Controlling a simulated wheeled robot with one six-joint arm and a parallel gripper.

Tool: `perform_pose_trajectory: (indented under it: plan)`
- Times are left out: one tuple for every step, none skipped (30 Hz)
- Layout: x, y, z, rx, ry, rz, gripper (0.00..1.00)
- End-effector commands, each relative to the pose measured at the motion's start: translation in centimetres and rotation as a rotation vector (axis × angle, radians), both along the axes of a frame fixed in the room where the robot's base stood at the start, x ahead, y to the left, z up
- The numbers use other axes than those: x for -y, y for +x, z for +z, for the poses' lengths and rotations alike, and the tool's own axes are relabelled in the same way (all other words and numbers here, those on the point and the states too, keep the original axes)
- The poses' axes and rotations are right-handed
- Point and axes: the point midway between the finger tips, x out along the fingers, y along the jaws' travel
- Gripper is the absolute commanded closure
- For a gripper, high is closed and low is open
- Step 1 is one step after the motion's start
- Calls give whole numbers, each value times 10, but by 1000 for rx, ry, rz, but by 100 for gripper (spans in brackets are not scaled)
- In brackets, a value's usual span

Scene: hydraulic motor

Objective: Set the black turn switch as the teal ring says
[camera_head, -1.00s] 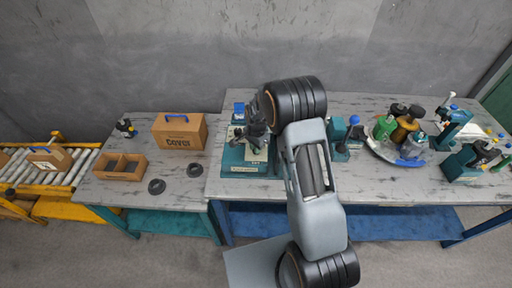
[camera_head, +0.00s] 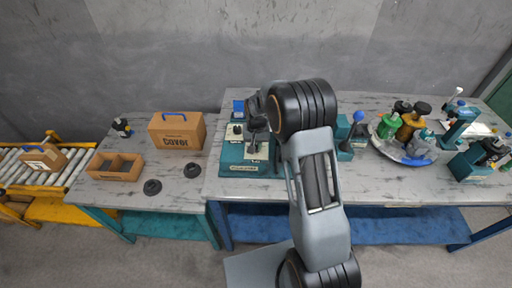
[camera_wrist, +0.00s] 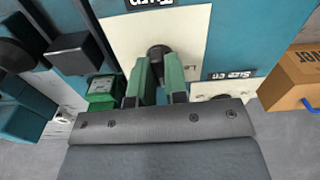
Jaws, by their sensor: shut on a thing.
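The black turn switch (camera_wrist: 158,51) sits on a white plate (camera_wrist: 118,34) of a teal panel in the wrist view, under a dark label reading "Turn". My gripper (camera_wrist: 161,76) has its two green fingers closed around the switch from both sides. The fingers hide the switch's sides, and I cannot tell which way it points. Lettering starting "Le" shows right of the fingers. I cannot make out a teal ring. In the head view the teal station (camera_head: 233,168) stands on the table, and my arm hides part of it.
A second label reading "Size" and a dark knob (camera_wrist: 221,98) are to the right. Black parts (camera_wrist: 76,46) and a green block (camera_wrist: 104,90) are close on the left. A "COVER" box (camera_head: 177,132) stands left of the station. A round tray (camera_head: 415,162) holds bottles at the right.

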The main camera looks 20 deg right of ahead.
Motion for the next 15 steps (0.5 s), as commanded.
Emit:
perform_pose_trajectory:
  plan:
    - [0,1,-1,2,0,44,100]
    - [0,1,-1,2,0,72,100]
    - [0,1,-1,3,0,110,100]
    - [0,1,-1,3,0,139,100]
    - [0,1,-1,4,0,167,100]
    - [0,1,-1,4,0,205,100]
    - [0,1,-1,4,0,233,100]
    - [0,1,-1,4,0,261,100]
    - [0,1,-1,3,-1,297,100]
    - [0,1,-1,3,-1,324,100]
    - [0,1,-1,3,-1,351,100]
    - [0,1,-1,3,-1,385,100]
    - [0,1,0,3,-1,410,100]
    - [0,1,0,3,-1,435,100]
    - [0,1,0,3,-1,466,100]
